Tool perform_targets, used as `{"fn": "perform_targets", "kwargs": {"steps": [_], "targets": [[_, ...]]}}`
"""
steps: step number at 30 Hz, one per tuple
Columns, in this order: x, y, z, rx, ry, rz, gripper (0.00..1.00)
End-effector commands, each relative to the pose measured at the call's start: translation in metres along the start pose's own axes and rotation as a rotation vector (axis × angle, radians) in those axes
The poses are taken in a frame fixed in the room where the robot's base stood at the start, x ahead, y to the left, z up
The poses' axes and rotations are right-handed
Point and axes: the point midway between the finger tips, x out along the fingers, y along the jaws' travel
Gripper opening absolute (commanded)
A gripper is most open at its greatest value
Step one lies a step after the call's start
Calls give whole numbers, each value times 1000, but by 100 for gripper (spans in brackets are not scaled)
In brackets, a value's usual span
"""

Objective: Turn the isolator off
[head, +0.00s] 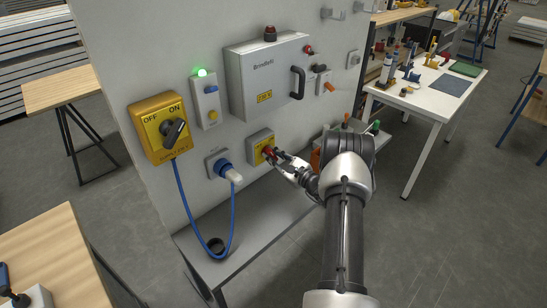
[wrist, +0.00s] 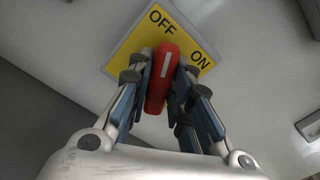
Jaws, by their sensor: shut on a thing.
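My gripper (head: 273,158) is shut on the red handle (head: 267,152) of a small yellow isolator plate (head: 256,140) on the grey panel. In the wrist view, my fingers (wrist: 164,92) lie on both sides of this red handle (wrist: 166,52). Its yellow plate (wrist: 130,45) is marked OFF and ON. The white line on the handle points up in the picture, nearer OFF than ON.
Left on the panel is a larger yellow switch box (head: 152,112) with a black knob, also marked OFF and ON. A blue plug and cable (head: 230,174) hang beside the small plate. A grey cabinet (head: 262,80) is above. A lit green lamp (head: 202,72) tops a small box.

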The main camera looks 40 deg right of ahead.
Motion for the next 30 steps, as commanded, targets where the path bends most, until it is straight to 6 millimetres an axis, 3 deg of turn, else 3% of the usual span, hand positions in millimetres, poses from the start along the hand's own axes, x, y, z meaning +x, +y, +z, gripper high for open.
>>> {"fn": "perform_targets", "kwargs": {"steps": [9,20,21,30], "targets": [[5,-1,4,-279,-14,-4,0],[5,-3,8,-307,-16,-5,0],[5,-3,8,-306,-16,-5,22],[5,-2,7,-304,-16,-4,38]]}}
